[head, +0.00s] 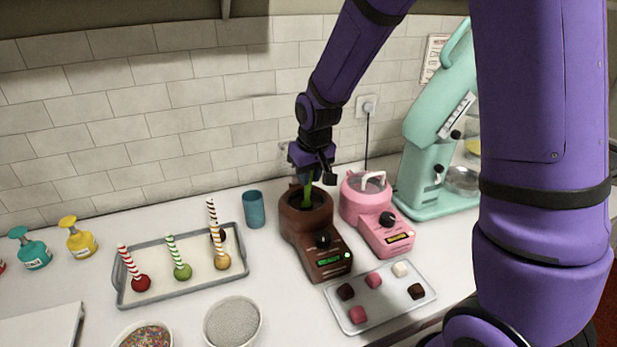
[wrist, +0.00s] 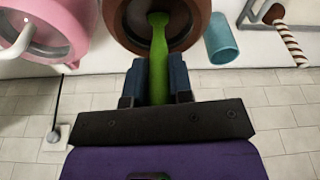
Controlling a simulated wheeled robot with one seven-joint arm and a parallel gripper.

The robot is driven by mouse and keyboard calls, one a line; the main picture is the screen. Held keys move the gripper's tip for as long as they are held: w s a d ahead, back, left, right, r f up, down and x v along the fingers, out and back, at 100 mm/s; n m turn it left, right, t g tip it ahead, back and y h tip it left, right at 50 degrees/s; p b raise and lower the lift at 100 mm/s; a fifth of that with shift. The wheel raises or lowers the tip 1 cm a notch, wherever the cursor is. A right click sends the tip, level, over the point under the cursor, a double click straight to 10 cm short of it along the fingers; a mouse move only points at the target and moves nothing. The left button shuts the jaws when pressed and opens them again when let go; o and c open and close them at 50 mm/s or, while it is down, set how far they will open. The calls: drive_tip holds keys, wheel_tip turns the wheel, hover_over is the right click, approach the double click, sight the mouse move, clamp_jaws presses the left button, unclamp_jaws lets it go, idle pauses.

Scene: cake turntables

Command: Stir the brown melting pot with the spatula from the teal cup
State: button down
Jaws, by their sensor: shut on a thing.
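The brown melting pot (head: 317,262) stands on the counter right of the teal cup, and its round opening also shows in the wrist view (wrist: 204,18). The teal cup (head: 254,209) stands upright behind the tray, and it shows in the wrist view (wrist: 221,38). My gripper (head: 312,174) is above the brown pot, shut on the green spatula (head: 308,192). In the wrist view the green spatula (wrist: 159,50) runs from between the fingers into the pot's opening. Its lower end is inside the pot; how deep it reaches is hard to tell.
A pink melting pot (head: 376,219) stands close on the brown pot's right. A tray of chocolates (head: 393,318) lies in front. A tray with dipped apples (head: 200,284) is at left. Bowls of sprinkles (head: 233,322) sit at the front. A mint mixer (head: 428,175) stands at the right.

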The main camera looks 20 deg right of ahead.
drive_tip(key=shift+w+v, duration=0.25)
drive_tip(key=shift+v, duration=0.85)
drive_tip(key=shift+w+v, duration=0.2)
drive_tip(key=shift+v, duration=0.9)
drive_tip(key=shift+r, duration=0.1)
